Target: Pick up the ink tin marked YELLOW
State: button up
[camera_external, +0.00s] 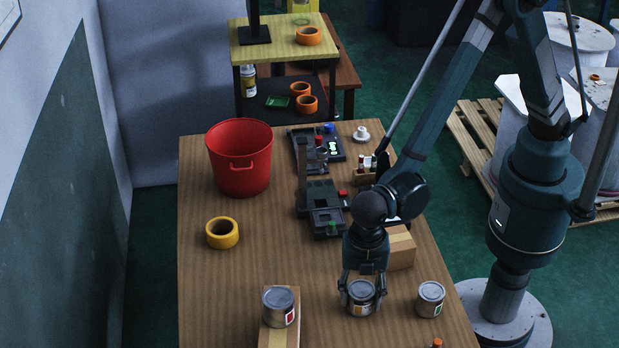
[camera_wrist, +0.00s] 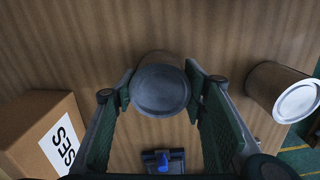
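The middle ink tin (camera_external: 361,296) is a grey metal can with a small pale label patch, too small to read. It stands upright on the table below my wrist. My gripper (camera_external: 362,288) points down over it, with one finger on each side. In the wrist view the tin's lid (camera_wrist: 160,91) lies between the fingertips of my gripper (camera_wrist: 161,72). The fingers are spread wide, and I see no clear grip on the tin. A tin with a green label (camera_external: 430,299) stands to the right, also in the wrist view (camera_wrist: 297,101). A tin with a red label (camera_external: 279,307) stands on a box to the left.
A yellow tape roll (camera_external: 222,233), red bucket (camera_external: 240,160) and dark press device (camera_external: 323,205) are further back.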

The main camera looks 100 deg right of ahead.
aim_at(362, 289)
jog(key=c, duration=0.4)
jog(key=shift+o, duration=0.2)
jog(key=shift+r, duration=0.1)
jog(key=shift+r+p, duration=0.75)
jog(key=shift+r, duration=4.2)
jog(key=shift+d, duration=0.1)
